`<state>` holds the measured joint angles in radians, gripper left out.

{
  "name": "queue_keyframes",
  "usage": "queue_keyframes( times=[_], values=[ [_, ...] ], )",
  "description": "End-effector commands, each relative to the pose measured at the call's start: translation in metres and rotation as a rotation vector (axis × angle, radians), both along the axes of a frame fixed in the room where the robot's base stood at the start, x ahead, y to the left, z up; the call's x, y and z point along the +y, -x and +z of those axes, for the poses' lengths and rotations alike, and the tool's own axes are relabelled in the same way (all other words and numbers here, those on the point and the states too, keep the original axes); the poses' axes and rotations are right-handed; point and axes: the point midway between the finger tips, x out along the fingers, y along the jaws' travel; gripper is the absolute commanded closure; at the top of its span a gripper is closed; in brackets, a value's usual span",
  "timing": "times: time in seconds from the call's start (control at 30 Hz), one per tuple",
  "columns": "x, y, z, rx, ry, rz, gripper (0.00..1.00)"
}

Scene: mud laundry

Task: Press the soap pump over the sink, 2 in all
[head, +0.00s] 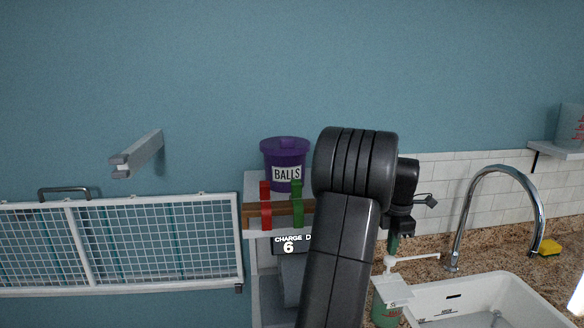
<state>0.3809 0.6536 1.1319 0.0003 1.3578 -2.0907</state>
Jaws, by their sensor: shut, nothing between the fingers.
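The soap pump (392,264) has a white head with a thin spout that points right toward the sink. A green bottle (386,315) shows below it at the bottom edge, with a broad white piece between them. The white sink (440,293) is at the lower right under a tall curved chrome faucet (486,172). My gripper (401,232) is shut and empty. It appears just above the pump head in the picture; its fingertips are small and dark, and I cannot tell whether they touch the pump. My arm hides part of the area left of the pump.
A speckled brown counter (430,244) surrounds the sink, with a yellow sponge (549,247) behind it at right. A purple bucket labelled BALLS (286,165) stands on a shelf behind my arm. A white wire rack (150,240) and a grey wall bracket (140,153) are at left.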

Motion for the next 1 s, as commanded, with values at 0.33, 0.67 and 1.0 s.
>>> queue_keyframes(
  times=[0.33, 0.67, 1.0],
  values=[
    [0.0, 0.0, 0.0, -0.001, 0.001, 0.0, 1.0],
    [0.0, 0.0, 0.013, -0.003, 0.002, 0.0, 1.0],
    [0.0, -0.001, 0.045, -0.004, 0.002, 0.0, 1.0]
  ],
)
